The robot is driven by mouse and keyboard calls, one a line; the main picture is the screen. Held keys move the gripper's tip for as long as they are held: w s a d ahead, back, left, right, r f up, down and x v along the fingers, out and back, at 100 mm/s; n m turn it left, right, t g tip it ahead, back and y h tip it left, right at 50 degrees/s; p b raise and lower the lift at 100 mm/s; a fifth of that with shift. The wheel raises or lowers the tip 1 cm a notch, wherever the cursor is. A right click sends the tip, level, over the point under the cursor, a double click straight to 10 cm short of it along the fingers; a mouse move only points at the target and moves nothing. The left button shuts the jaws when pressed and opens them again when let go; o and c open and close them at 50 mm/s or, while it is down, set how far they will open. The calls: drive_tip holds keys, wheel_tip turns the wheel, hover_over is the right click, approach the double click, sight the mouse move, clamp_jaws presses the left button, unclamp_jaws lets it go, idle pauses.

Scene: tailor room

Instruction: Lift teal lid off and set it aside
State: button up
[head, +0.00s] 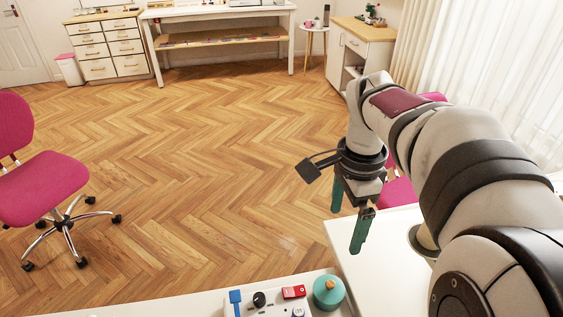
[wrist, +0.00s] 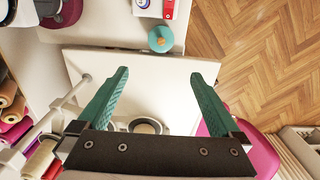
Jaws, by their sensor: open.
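The teal lid (head: 329,288) is a round disc with a small orange knob on top. It sits at the right end of the white table by the front edge of the head view. What lies under the lid is hidden. The lid also shows near the top centre of the wrist view (wrist: 161,38), beyond my fingertips. My gripper (head: 348,219) has two teal fingers, spread apart with nothing between them. It hangs above the right-hand white table, up and to the right of the lid and clear of it. The fingers also show in the wrist view (wrist: 157,75).
Beside the lid lie a red box (head: 294,292), a dark round item (head: 259,299) and a blue item (head: 236,297). Spools (wrist: 12,100) stand at the left of the wrist view. The right-hand white table (head: 372,250) has bare room. A pink chair (head: 40,180) stands left.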

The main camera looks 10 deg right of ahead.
drive_tip(key=s+a+f+n+y, duration=0.1)
drive_tip(key=s+a+f+n, duration=0.1)
drive_tip(key=s+a+n, duration=0.5)
drive_tip(key=s+a, duration=0.2)
drive_tip(key=s, duration=0.2)
drive_tip(key=shift+s+f+n, duration=0.2)
drive_tip(key=shift+s+n, duration=0.1)
drive_tip(key=shift+n, duration=0.1)
drive_tip(key=s+a+f+n, duration=0.1)
drive_tip(key=s, duration=0.1)
drive_tip(key=s+a+f+n, duration=0.1)
drive_tip(key=s+n, duration=0.1)
drive_tip(key=s, duration=0.1)
drive_tip(key=s+a+f+n, duration=0.1)
drive_tip(key=s, duration=0.1)
drive_tip(key=shift+s+a+f+n+y, duration=0.15)
drive_tip(key=shift+a+f+n+y, duration=0.1)
drive_tip(key=shift+f+n+y, duration=0.15)
drive_tip(key=c, duration=0.4)
drive_tip(key=shift+c, duration=1)
drive_tip(key=m+h, duration=0.2)
drive_tip(key=m, duration=0.2)
hover_over(331, 283)
wheel_tip(331, 283, down, 16)
drive_tip(key=shift+r, duration=0.15)
